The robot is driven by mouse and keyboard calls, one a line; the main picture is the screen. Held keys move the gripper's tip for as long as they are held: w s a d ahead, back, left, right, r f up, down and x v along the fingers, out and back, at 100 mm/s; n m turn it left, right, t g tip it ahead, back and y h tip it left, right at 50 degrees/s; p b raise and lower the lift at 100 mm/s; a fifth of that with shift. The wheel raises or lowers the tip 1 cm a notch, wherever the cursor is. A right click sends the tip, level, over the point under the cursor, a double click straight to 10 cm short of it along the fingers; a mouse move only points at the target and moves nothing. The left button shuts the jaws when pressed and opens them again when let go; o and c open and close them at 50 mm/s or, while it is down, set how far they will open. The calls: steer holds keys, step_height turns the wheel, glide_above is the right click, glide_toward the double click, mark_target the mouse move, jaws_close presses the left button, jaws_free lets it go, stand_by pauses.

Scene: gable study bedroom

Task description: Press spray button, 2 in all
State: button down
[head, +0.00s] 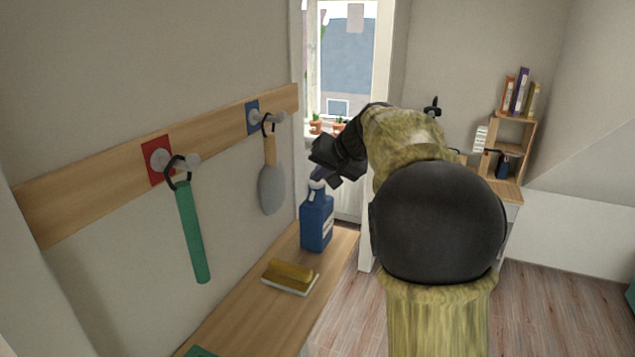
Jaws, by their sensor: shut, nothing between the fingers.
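A blue spray bottle (317,222) with a pale label stands upright on the wooden shelf (243,312) below the hook rail. My gripper (320,176) is shut and empty. It reaches in from the right, right above the bottle's head, and partly hides it. I cannot tell whether the fingertips touch the spray button, which is hidden behind the fingers.
A green-handled tool (192,232) and a grey spatula-like tool (271,190) hang from the wooden rail (85,192). Behind are a window sill with potted plants and a desk with a bookshelf (513,150).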

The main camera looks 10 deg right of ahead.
mark_target(320, 185)
steer(key=shift+w+r+p, duration=0.15)
steer(key=shift+r+p, duration=0.6)
steer(key=shift+r, duration=0.1)
steer(key=shift+r+p, duration=2.05)
steer(key=shift+r, duration=0.5)
steer(key=shift+f, duration=0.15)
steer(key=s+f+n+g+h, duration=0.3)
steer(key=s+f+g+h, duration=0.1)
steer(key=s+f, duration=2.2)
steer(key=s+g, duration=0.1)
steer(key=s, duration=0.1)
steer(key=shift+s+a+f+h, duration=0.15)
steer(key=shift+s+f+h, duration=0.15)
steer(key=shift+s+f, duration=0.05)
